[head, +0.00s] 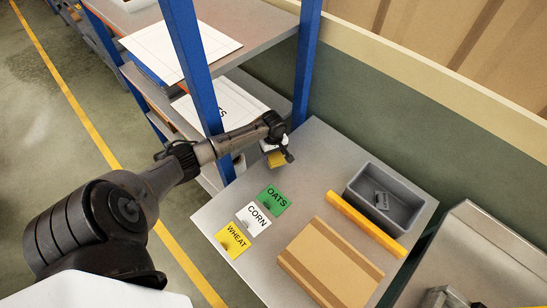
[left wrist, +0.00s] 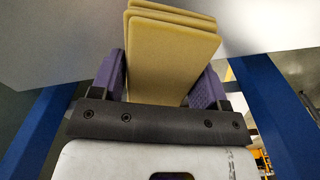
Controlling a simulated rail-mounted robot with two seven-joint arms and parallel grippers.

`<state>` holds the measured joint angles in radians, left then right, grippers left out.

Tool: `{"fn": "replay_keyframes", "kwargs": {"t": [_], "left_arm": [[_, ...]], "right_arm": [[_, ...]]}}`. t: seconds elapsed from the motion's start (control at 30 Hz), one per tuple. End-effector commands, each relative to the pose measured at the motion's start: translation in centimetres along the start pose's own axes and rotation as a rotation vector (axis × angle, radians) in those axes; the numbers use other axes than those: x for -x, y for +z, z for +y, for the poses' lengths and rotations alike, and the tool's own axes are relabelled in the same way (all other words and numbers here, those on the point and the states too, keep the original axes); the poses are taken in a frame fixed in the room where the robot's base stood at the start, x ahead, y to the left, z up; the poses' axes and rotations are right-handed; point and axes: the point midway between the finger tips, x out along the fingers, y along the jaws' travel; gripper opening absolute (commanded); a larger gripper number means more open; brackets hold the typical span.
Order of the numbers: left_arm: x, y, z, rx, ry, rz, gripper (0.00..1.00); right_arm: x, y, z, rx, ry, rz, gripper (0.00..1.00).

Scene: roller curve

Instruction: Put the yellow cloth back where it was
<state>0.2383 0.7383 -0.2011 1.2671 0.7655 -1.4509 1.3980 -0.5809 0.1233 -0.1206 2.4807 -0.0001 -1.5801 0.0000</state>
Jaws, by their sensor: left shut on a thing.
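My left gripper (head: 277,152) is shut on the yellow cloth (head: 276,160), just above the far left part of the grey table, beside the blue rack post. In the left wrist view the cloth (left wrist: 172,50) is a folded stack of several pale yellow layers between the purple fingers of the gripper (left wrist: 160,82). A grey surface lies close beyond it. I cannot tell whether the cloth touches that surface. My right gripper is not in view.
On the table (head: 312,150) lie green OATS (head: 274,200), white CORN (head: 253,218) and yellow WHEAT (head: 232,240) cards, a cardboard box (head: 330,265), a yellow bar (head: 366,224) and a grey bin (head: 415,215) holding a small grey item. The blue-post rack (head: 190,60) stands left.

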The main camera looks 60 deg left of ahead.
Motion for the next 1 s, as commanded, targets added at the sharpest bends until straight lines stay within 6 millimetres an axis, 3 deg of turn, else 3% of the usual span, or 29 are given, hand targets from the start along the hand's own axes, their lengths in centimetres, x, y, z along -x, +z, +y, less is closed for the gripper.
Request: {"fn": "replay_keyframes", "kwargs": {"t": [0.3,0.8,0.83,1.0], "left_arm": [[-3.5,0.1,0.0,0.0,-0.001,0.0,0.5],[-4.2,0.1,0.0,0.0,-0.001,0.0,0.5],[-4.1,0.0,0.0,0.0,-0.001,0.0,0.7],[-4.1,0.1,0.0,0.0,-0.001,0.001,0.87]], "right_arm": [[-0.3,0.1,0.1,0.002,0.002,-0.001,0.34],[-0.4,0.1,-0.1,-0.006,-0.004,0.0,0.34],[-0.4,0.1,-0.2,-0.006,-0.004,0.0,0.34],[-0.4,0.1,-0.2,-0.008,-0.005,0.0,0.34]]}}
